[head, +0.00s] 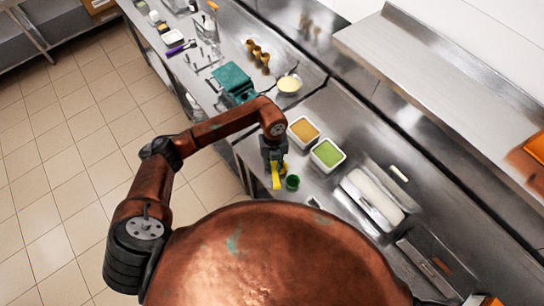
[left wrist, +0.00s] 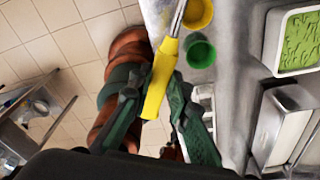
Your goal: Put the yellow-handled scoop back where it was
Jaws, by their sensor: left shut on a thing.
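The yellow-handled scoop shows its yellow handle (head: 276,178) at the counter's near edge in the head view. In the left wrist view, the handle (left wrist: 160,80) lies between the fingers of my left gripper (left wrist: 158,88), and its metal shaft runs out of the top of the picture; the scoop's head is hidden. My left gripper (head: 274,158) is shut on the handle. A yellow cup (left wrist: 197,13) and a green cup (left wrist: 201,53) stand beside the shaft. The green cup also shows in the head view (head: 292,183). My right gripper is out of view.
A tub with orange-tan contents (head: 303,131) and a tub with green contents (head: 327,154) stand just behind the cups. A white-and-grey tray (head: 372,198) lies to the right. A bowl with pale contents (head: 289,84) and a teal object (head: 232,78) are farther back.

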